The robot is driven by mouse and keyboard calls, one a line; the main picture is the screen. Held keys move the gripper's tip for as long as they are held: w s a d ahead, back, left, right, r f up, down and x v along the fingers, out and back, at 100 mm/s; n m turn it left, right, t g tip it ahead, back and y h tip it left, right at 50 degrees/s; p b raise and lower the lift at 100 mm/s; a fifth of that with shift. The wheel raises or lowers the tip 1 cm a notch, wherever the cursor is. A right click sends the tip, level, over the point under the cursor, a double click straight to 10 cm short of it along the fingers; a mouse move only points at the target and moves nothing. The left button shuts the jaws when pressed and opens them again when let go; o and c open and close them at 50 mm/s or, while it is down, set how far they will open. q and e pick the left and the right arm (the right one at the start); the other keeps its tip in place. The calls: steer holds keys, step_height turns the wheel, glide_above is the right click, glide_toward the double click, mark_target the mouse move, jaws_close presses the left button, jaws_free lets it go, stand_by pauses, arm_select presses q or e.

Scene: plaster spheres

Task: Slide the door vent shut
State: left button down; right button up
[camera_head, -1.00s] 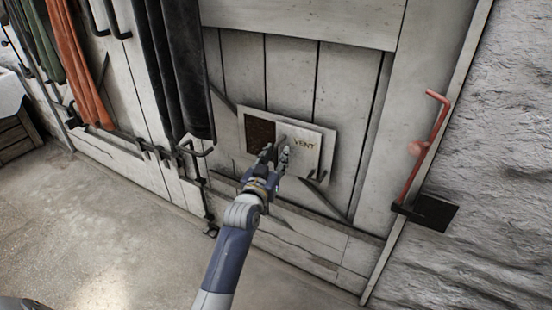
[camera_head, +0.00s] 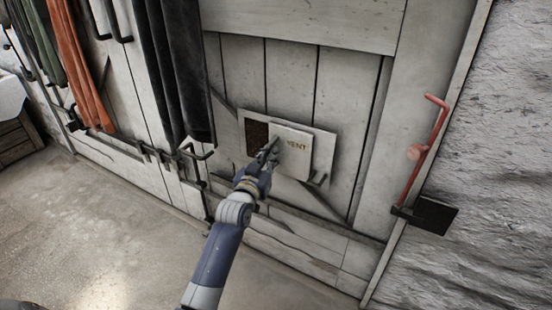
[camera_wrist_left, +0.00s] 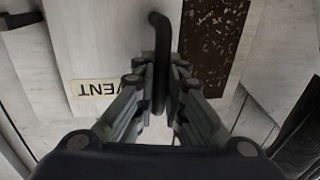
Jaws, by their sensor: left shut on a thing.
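The door vent is a pale plate low on the wooden door, with a sliding cover (camera_head: 293,162) marked VENT. The dark reddish-brown mesh opening (camera_head: 257,136) shows to the left of the cover, partly uncovered. My left gripper (camera_head: 270,150) is at the cover's left edge, shut on the cover's dark handle. In the left wrist view the handle (camera_wrist_left: 160,50) rises between the two fingers (camera_wrist_left: 160,100), with the VENT label (camera_wrist_left: 95,91) to the left and the mesh (camera_wrist_left: 211,45) to the right. My right gripper is not in view.
A red lever (camera_head: 425,150) stands on the door's right edge, beside a rough pale wall (camera_head: 500,160). Dark and orange garments (camera_head: 85,65) hang on hooks at the left. The concrete floor (camera_head: 80,230) is clear.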

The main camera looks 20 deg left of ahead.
arm_select(q)
steer(key=a, duration=1.1)
steer(key=shift+w, duration=0.45)
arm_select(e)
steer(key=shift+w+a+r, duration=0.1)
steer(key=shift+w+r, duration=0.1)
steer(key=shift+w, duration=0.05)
arm_select(q)
steer(key=c, duration=1.9)
jaws_free()
steer(key=shift+c, duration=0.2)
steer(key=shift+o, duration=1.4)
steer(key=shift+s+a, duration=0.1)
steer(key=shift+a, duration=0.1)
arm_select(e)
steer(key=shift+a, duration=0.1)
arm_select(q)
steer(key=shift+d, duration=0.15)
